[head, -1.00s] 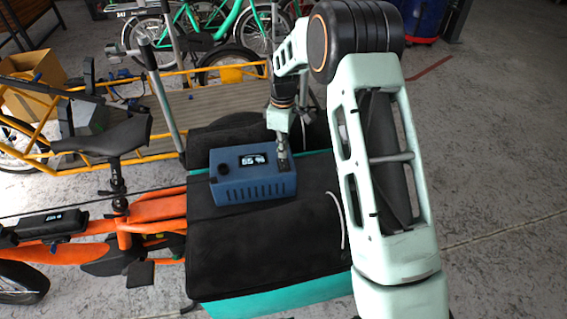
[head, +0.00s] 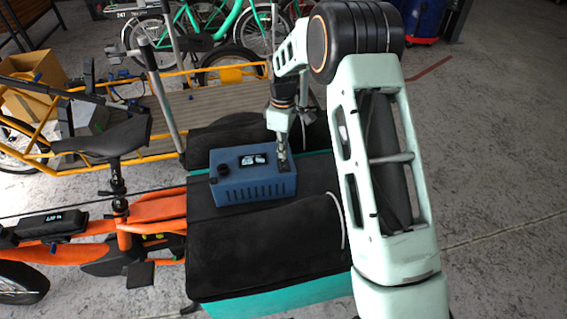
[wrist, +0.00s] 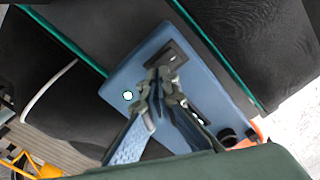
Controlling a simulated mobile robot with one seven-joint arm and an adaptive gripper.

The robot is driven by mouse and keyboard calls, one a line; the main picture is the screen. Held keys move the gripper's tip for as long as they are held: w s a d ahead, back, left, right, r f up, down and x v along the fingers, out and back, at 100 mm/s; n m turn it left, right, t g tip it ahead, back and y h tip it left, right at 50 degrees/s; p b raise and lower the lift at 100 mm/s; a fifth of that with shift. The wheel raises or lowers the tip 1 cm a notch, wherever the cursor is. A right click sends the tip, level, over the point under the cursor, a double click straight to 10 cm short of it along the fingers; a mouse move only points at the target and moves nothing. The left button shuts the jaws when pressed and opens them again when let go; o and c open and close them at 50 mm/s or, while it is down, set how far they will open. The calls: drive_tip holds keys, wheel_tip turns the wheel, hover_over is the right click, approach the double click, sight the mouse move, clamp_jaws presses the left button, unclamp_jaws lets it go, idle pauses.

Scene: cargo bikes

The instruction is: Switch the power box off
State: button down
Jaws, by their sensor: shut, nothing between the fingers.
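The blue power box (head: 252,187) sits on the black cover of the cargo bike's box. Its top has a small lit display (head: 253,160), too small to read surely, and a black knob (head: 223,170) at the left. A dark switch plate (head: 284,167) is at the right end of the top. My gripper (head: 282,155) points down, shut and empty, with its tips at this plate. In the wrist view the plate (wrist: 174,56) shows just beyond the fingertips (wrist: 160,78). I cannot tell whether they touch it, or the switch's position. A small pale round spot (wrist: 127,95) shows on the box.
The padded black cover (head: 265,245) surrounds the box, with a white cable (head: 343,220) on its right. The orange bike frame (head: 150,210) is at the left. A yellow-framed cargo bike (head: 215,100) and green bikes stand behind. Floor at the right is clear.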

sight(283, 160)
drive_tip(key=shift+f+b, duration=0.65)
drive_tip(key=shift+f, duration=0.5)
idle(0.4)
drive_tip(key=shift+r, duration=0.2)
drive_tip(key=shift+r+p, duration=2.35)
drive_tip(key=shift+r, duration=1.05)
